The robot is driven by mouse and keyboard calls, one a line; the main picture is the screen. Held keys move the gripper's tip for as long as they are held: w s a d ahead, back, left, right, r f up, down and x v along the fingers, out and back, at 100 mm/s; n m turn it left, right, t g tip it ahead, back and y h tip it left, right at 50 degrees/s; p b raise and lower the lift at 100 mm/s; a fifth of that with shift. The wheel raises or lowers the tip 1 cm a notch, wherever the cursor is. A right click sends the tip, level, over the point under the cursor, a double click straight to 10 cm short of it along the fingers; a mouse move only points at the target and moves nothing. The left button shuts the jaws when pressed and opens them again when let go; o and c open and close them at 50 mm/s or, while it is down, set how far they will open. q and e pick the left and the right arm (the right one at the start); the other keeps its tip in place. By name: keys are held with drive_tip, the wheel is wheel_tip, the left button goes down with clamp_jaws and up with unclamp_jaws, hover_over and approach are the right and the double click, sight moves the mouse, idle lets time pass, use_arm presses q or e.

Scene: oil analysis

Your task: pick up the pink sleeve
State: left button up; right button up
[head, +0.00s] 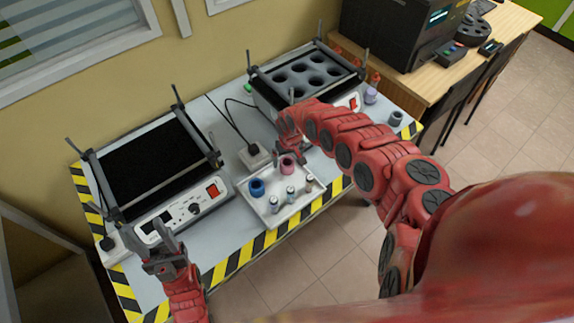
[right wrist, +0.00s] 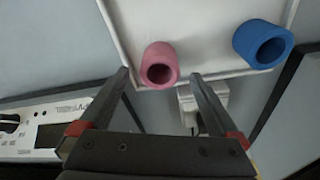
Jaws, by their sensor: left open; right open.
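My left gripper (head: 139,220) is open and empty over the table's left front, near a heater's control panel.
A blue sleeve (head: 257,187) and several small vials (head: 290,194) share the tray. Heating units flank it: one on the left (head: 152,162), one with round holes (head: 308,72) behind. A white socket box (head: 255,155) with cables lies near my right gripper. A purple sleeve (head: 370,96) stands far right.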

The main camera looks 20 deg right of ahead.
drive_tip(key=shift+w+a+f, duration=0.15)
drive_tip(key=shift+f, duration=0.9)
drive_tip(key=shift+d, duration=0.2)
drive_tip(key=c, duration=1.4)
drive_tip(key=shift+r, duration=0.15)
